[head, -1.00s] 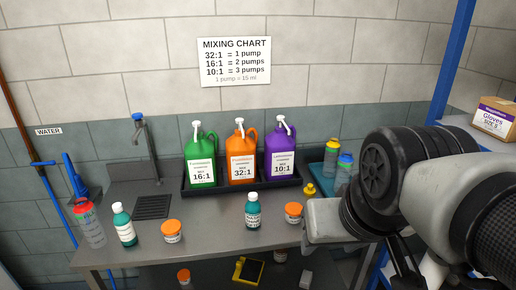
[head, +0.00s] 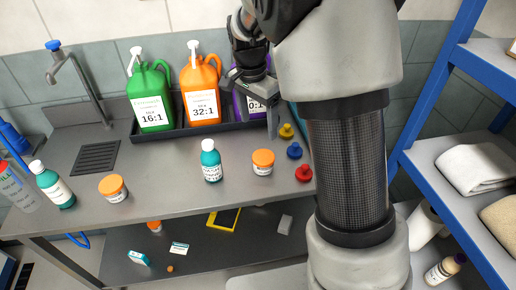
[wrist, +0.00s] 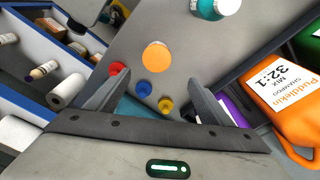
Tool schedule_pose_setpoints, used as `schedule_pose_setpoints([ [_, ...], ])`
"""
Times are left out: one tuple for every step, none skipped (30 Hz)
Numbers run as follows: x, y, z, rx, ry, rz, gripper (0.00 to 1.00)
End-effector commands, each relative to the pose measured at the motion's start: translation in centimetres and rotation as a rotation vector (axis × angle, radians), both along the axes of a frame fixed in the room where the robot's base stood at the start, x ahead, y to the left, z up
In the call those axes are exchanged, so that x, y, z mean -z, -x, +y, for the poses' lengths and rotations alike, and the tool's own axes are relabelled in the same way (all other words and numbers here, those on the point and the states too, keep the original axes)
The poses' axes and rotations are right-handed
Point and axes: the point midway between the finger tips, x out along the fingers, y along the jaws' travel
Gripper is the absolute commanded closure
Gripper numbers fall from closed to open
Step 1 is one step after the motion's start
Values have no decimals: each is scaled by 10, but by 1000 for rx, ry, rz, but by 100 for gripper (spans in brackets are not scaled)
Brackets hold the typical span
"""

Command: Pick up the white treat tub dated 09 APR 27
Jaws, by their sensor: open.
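Two white tubs with orange lids stand on the steel counter in the head view: one at the left (head: 113,188) and one right of the teal bottle (head: 263,162). Another orange-lidded tub (head: 154,226) is on the lower shelf. No date is readable on any of them. My gripper (head: 254,105) is open and empty above the back of the counter, in front of the purple jug, behind the right tub. In the wrist view an orange lid (wrist: 155,56) shows beyond and between the open fingertips (wrist: 155,78), apart from them.
A teal bottle (head: 211,162) stands left of the right tub. Small yellow (head: 286,131), blue (head: 294,151) and red (head: 304,173) pieces lie to its right. Green (head: 150,98) and orange (head: 202,90) jugs stand in a black tray behind. A blue-framed shelf (head: 440,190) is at the right.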

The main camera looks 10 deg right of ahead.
Motion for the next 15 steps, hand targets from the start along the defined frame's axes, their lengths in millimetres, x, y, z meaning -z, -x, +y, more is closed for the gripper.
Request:
schedule_pose_setpoints([
  [11,1,-2,1,0,4,26],
  [18,1,-3,2,1,5,26],
  [27,0,-4,2,1,5,26],
  [33,0,-5,2,2,6,26],
  [40,0,-5,2,2,6,26],
  [49,-1,-6,1,2,6,26],
  [55,-2,-7,1,1,5,26],
  [62,-2,-7,0,1,7,26],
  [70,-2,-8,-1,1,5,26],
  [76,-3,-9,0,0,6,26],
  [82,-3,-9,-1,0,5,26],
  [88,-3,-10,-1,0,5,26],
  [93,-4,-10,-1,0,4,26],
  [97,-4,-11,-1,0,4,26],
  [101,-5,-11,-1,0,3,26],
])
